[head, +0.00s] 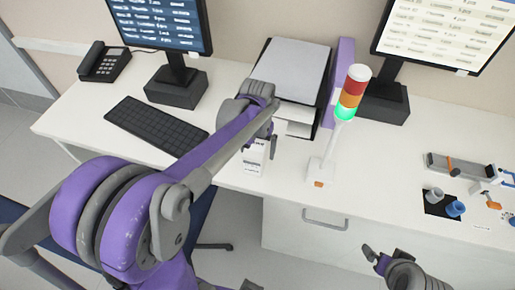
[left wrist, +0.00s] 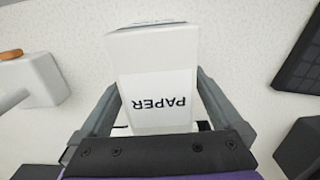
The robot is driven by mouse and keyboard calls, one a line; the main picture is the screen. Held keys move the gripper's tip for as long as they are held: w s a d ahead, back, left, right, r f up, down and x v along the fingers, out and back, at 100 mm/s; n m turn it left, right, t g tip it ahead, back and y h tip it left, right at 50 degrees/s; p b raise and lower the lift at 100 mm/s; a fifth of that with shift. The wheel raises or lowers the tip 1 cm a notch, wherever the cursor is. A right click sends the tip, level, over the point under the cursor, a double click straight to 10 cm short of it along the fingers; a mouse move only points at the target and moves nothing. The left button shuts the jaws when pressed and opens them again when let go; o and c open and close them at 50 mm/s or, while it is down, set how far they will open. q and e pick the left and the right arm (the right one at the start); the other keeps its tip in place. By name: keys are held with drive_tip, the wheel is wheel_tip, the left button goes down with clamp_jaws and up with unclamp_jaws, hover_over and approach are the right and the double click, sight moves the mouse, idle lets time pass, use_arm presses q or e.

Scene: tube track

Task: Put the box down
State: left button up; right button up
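A white box with "PAPER" printed on it (left wrist: 160,98) fills the middle of the left wrist view, where the print reads upside down. My left gripper (left wrist: 160,85) has one finger on each side of the box, and both fingers appear to press against it. In the head view the box (head: 254,157) shows at the desk's front part, below my left gripper (head: 262,112) and partly hidden by the arm. Whether its underside touches the desk cannot be told. My right gripper (head: 376,258) is low in front of the desk, away from the box; its opening is unclear.
The white desk (head: 240,181) holds a keyboard (head: 155,125), a paper tray (head: 290,72), a signal light lit green (head: 347,110), two monitors and a phone (head: 104,63). The signal light stands close right of the box. A tube device (head: 465,167) lies at right.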

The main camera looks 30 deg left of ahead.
use_arm(q)
drive_tip(key=shift+r, duration=0.4)
wheel_tip(320, 180, up, 10)
drive_tip(key=shift+w+r+p, duration=0.1)
drive_tip(key=shift+r+p, duration=0.15)
drive_tip(key=shift+p, duration=0.25)
drive_tip(key=shift+r, duration=0.3)
drive_tip(key=shift+s+d+r, duration=0.15)
drive_tip(key=shift+s, duration=0.05)
drive_tip(key=s+d+f+m+t, duration=0.2)
drive_tip(key=s+d+f+t, duration=0.4)
drive_tip(key=s+f, duration=0.3)
drive_tip(key=s, duration=0.3)
drive_tip(key=shift+s+d+f+m, duration=0.2)
drive_tip(key=shift+s+f+m, duration=0.05)
drive_tip(key=shift+f+m, duration=0.05)
use_arm(e)
drive_tip(key=shift+w+r, duration=0.35)
drive_tip(key=shift+r, duration=0.4)
drive_tip(key=shift+w, duration=0.15)
